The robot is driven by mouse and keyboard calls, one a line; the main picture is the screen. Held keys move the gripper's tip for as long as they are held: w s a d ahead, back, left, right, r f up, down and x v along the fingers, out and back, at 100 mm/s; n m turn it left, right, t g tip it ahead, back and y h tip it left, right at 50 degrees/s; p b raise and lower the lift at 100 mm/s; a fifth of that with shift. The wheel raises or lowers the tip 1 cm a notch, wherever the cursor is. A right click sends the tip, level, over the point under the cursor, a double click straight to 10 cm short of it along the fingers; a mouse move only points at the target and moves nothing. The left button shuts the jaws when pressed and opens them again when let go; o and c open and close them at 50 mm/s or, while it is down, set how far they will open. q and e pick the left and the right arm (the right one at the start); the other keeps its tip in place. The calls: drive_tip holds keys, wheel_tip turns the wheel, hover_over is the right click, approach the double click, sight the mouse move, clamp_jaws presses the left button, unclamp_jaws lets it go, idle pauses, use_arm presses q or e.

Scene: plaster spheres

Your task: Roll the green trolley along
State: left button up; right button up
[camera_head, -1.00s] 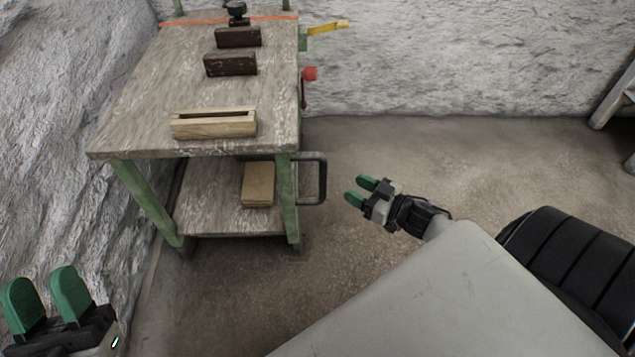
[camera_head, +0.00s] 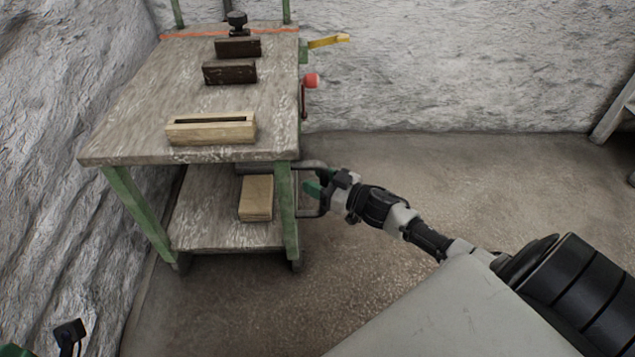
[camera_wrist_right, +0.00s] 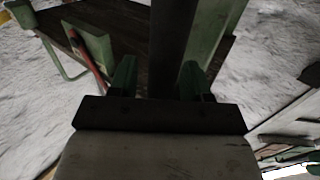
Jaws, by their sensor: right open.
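The green trolley (camera_head: 120,125) stands at the left, with green legs, a worn wooden top and a lower shelf. Its dark handle (camera_head: 311,163) sticks out from the right side, below the top. My right gripper (camera_head: 316,186) is at this handle, with its green fingers open. In the right wrist view the dark handle bar (camera_wrist_right: 172,45) runs between the two open fingers (camera_wrist_right: 157,76); whether it touches either is unclear. My left gripper (camera_head: 14,350) shows only as a green sliver at the bottom left corner, and its jaw opening is hidden.
A slotted wooden block (camera_head: 210,131) and two dark blocks (camera_head: 230,72) lie on the trolley top; a wooden block (camera_head: 256,198) lies on its shelf. Rough white walls (camera_head: 450,60) close the left and back. The floor (camera_head: 470,190) to the right is clear.

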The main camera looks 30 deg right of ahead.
clamp_jaws()
idle(0.3)
